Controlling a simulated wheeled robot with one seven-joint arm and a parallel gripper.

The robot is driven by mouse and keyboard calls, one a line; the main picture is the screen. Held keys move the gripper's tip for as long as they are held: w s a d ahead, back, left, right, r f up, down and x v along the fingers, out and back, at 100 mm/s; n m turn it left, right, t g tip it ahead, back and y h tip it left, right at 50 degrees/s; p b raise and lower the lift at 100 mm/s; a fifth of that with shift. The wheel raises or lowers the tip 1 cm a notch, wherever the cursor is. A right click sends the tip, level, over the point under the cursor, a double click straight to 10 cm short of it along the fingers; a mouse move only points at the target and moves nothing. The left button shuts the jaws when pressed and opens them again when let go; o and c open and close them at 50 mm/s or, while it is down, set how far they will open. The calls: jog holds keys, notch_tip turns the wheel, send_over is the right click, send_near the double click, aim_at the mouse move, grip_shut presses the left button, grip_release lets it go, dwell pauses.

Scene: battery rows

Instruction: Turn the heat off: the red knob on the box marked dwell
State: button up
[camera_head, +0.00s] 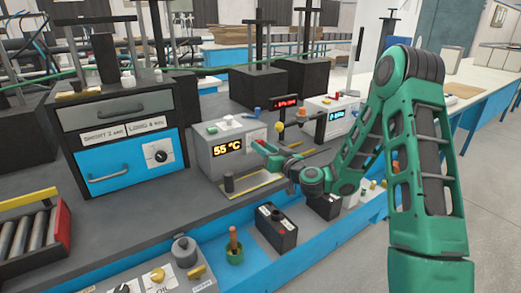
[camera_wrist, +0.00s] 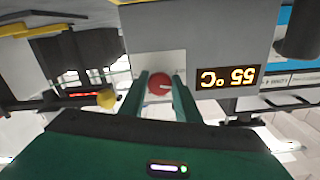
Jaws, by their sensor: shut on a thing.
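A grey box (camera_head: 211,172) with an amber 55 °C display (camera_head: 227,148) stands on the bench in the middle of the head view. In the wrist view, which is upside down, the red knob (camera_wrist: 159,82) sits on the box's grey front beside the display (camera_wrist: 228,77). A pale mark shows on the knob's face. My gripper (camera_wrist: 160,90) has one finger on each side of the knob and is shut on it. In the head view my gripper (camera_head: 266,150) is at the box's front right and largely hides the knob. I cannot read a dwell marking.
Left is a black and blue oven (camera_head: 122,128) with its own dial (camera_head: 158,155). To the right stands a white box (camera_head: 335,107) with a blue display. A yellow ball-shaped part (camera_wrist: 107,98) is close beside my gripper. A black battery (camera_head: 276,228) stands below at the front.

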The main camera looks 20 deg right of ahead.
jog(key=shift+f+n, duration=0.2)
jog(key=shift+n, duration=1.1)
jog(key=o, duration=0.9)
jog(key=shift+o, duration=0.5)
jog(key=shift+r, duration=0.1)
